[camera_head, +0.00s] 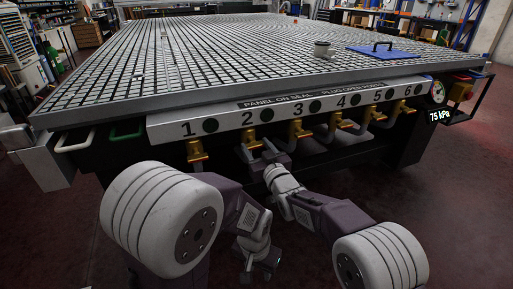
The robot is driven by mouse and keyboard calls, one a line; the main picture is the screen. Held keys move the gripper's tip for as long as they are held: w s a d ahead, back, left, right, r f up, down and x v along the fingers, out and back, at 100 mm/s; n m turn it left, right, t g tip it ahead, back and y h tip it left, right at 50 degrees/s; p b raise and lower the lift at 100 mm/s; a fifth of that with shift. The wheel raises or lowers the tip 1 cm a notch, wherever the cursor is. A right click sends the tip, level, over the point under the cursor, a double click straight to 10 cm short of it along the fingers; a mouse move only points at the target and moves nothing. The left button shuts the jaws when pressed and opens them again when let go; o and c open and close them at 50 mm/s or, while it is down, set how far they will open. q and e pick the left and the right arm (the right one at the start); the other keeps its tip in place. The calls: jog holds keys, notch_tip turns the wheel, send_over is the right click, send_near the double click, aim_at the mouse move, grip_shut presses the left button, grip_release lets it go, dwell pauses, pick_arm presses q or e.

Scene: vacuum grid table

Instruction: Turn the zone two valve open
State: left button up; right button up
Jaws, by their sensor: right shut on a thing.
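The zone two valve (249,135) is a brass valve under the number 2 on the white front panel. My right gripper (266,158) is at the zone two valve's lower part, just below the panel, and is shut on it. The gripper hides much of the handle, so its exact angle is hard to tell. My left gripper (260,271) hangs low at the bottom centre, well away from the valves and pointing down. Its jaws are too small and dark to read.
Other brass valves flank it: valve one (196,152) at left, valve three (297,128) at right. The gridded table (190,60) carries a blue panel with a handle (384,52) and a grey cup-like part (322,48).

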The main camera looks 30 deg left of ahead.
jog(key=n, duration=0.4)
jog(key=shift+a, duration=0.1)
jog(key=n, duration=0.4)
jog(key=shift+s+f+n, duration=0.1)
jog(key=shift+n, duration=0.2)
jog(key=n, duration=0.4)
jog(key=shift+f, duration=0.1)
jog(key=shift+f+n+b, duration=0.1)
jog(key=shift+n+b, duration=0.25)
jog(key=shift+n, duration=2.05)
jog(key=o, duration=1.4)
jog(key=shift+c, duration=0.2)
jog(key=shift+s, duration=0.1)
